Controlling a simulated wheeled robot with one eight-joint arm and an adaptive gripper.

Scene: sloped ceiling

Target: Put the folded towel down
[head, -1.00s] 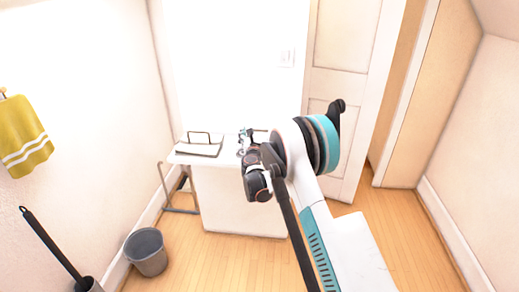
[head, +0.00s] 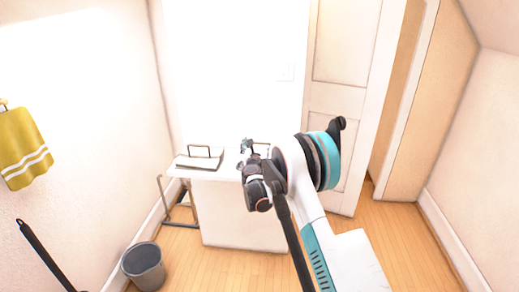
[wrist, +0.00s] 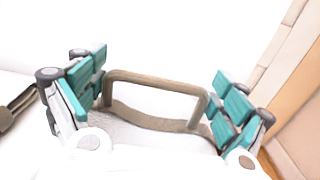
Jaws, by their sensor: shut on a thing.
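My gripper (head: 247,150) is over the top of a white cabinet (head: 240,222). In the wrist view its two teal-padded fingers (wrist: 160,112) stand wide apart, one on each side of a pale grey-white thing (wrist: 150,136). This seems to be the folded towel, held between the fingers. Its lower part blends into the bright white, so its edges are unclear. In the head view the arm and gripper hide it. Whether it touches the cabinet top cannot be told.
A dark-rimmed tray with a handle (head: 200,160) sits on the cabinet's left. A yellow striped towel (head: 22,148) hangs on the left wall. A grey bin (head: 143,266) and a door (head: 350,100) flank the cabinet.

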